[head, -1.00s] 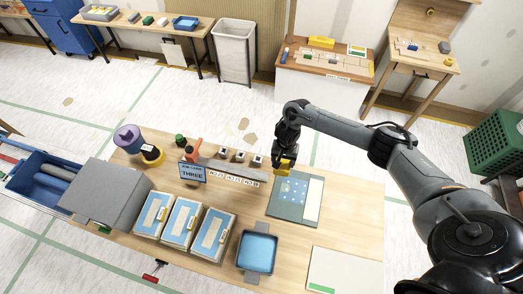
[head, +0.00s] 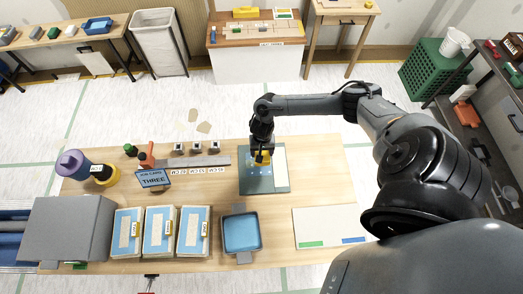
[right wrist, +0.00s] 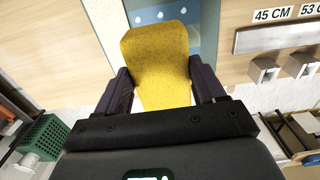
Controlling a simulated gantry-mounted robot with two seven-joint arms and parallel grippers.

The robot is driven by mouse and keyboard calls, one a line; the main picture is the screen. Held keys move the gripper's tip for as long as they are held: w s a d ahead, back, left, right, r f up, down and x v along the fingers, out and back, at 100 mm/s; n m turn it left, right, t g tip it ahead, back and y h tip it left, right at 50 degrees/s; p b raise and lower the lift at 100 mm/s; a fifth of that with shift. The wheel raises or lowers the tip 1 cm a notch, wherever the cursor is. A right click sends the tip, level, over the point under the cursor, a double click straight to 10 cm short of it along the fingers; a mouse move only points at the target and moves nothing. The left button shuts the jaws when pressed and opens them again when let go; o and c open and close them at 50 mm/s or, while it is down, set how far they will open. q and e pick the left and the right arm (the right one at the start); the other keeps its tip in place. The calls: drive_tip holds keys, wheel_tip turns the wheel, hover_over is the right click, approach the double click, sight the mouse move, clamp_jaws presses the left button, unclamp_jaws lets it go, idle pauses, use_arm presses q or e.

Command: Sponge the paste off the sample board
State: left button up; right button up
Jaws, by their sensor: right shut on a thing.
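The sample board (head: 262,186) lies on the wooden table, with a grey-green face, a pale strip at its right and several light paste dots (right wrist: 160,15) on its blue area. My right gripper (head: 263,154) is over the upper part of the board. It is shut on a yellow sponge (right wrist: 158,60), which fills the space between the fingers in the right wrist view. I cannot tell whether the sponge touches the board. My left gripper is not in view.
A blue tray (head: 257,231) stands in front of the board, with several blue-and-cream packs (head: 160,249) to its left. A white panel (head: 325,212) lies at the right. A job card sign (head: 153,178) and a grey ruler bar (head: 207,160) stand left of the board.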

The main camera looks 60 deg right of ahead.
drive_tip(key=shift+r+p, duration=0.15)
drive_tip(key=shift+p, duration=0.3)
drive_tip(key=shift+f, duration=0.35)
wheel_tip(320, 180, down, 5)
drive_tip(key=shift+b, duration=1.2)
drive_tip(key=shift+f, duration=0.5)
